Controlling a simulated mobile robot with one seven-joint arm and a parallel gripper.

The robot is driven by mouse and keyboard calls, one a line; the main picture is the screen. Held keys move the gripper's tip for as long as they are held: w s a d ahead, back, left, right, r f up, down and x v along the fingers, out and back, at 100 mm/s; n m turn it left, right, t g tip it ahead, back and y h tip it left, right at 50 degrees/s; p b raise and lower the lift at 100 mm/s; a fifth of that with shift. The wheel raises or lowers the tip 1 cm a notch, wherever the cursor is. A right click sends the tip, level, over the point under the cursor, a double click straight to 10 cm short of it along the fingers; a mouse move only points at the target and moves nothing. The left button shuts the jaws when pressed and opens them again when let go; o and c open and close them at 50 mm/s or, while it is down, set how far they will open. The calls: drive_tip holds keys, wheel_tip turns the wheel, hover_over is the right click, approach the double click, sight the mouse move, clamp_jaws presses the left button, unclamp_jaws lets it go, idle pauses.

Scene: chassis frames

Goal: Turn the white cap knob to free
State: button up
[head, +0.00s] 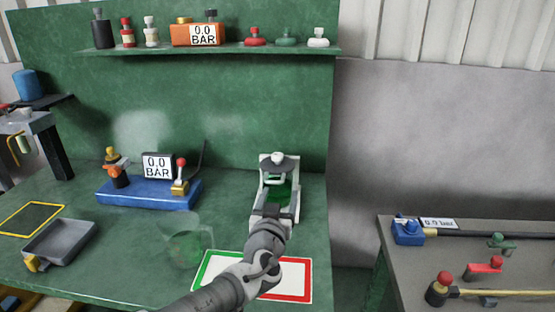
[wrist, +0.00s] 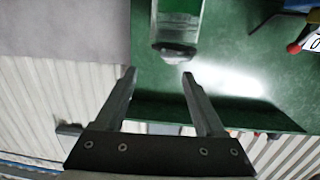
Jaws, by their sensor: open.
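A pale grey-white cap knob (head: 278,160) sits at the far end of a pale fixture at the middle right of the green bench. In the wrist view the knob (wrist: 174,52) is at the end of a green strip with pale edges, just beyond the fingertips and toward the right one. My gripper (head: 279,186) reaches over the fixture from the front. In the wrist view its two fingers (wrist: 159,74) are apart with nothing between them. A gap shows between the fingertips and the knob. My arm hides the near part of the fixture, and no knob marking is legible.
A blue base (head: 147,194) with a 0.0 BAR display and a red-tipped lever stands left of the fixture. A green-and-red bordered mat (head: 297,263) lies under my arm. A grey tray (head: 61,242) is further left. A shelf (head: 215,50) holds several knobs. A second bench (head: 395,248) stands right.

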sight(277, 159)
drive_tip(key=shift+n+t+y, duration=0.4)
drive_tip(key=w, duration=0.5)
drive_tip(key=w+a+r, duration=0.1)
drive_tip(key=w, duration=1.1)
drive_tip(key=shift+a+r, duration=0.3)
drive_tip(key=shift+r, duration=0.05)
clamp_jaws()
